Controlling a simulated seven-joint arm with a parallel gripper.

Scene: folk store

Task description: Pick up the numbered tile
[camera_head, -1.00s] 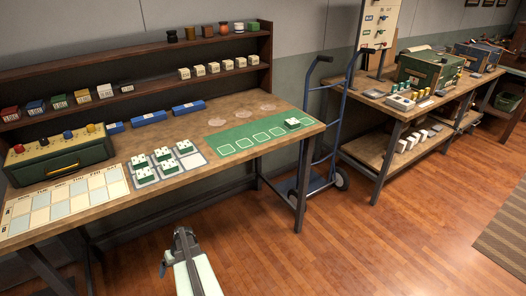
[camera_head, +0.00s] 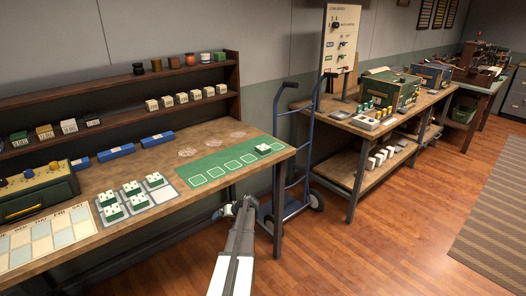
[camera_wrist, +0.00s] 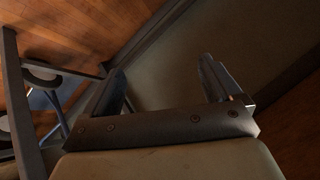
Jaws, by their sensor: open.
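Several small tiles with white tops and green bases stand on a grey tray (camera_head: 168,199) on the near table; one of them is the front tile (camera_head: 113,213). Another such tile (camera_head: 263,149) sits at the right end of a green mat (camera_head: 197,181) with outlined squares. I cannot read numbers on the tiles. My gripper (camera_head: 240,207) is in front of the table's edge, below and apart from the tiles. In the wrist view my gripper (camera_wrist: 165,80) has its two fingers spread with nothing between them, and no tile shows there.
Blue blocks (camera_head: 116,152) lie behind the tray. A green box (camera_head: 36,191) with knobs and a calendar board (camera_head: 45,238) are at the left. A shelf (camera_head: 120,116) backs the table. A blue hand truck (camera_head: 302,150) stands at its right end. Floor in front is clear.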

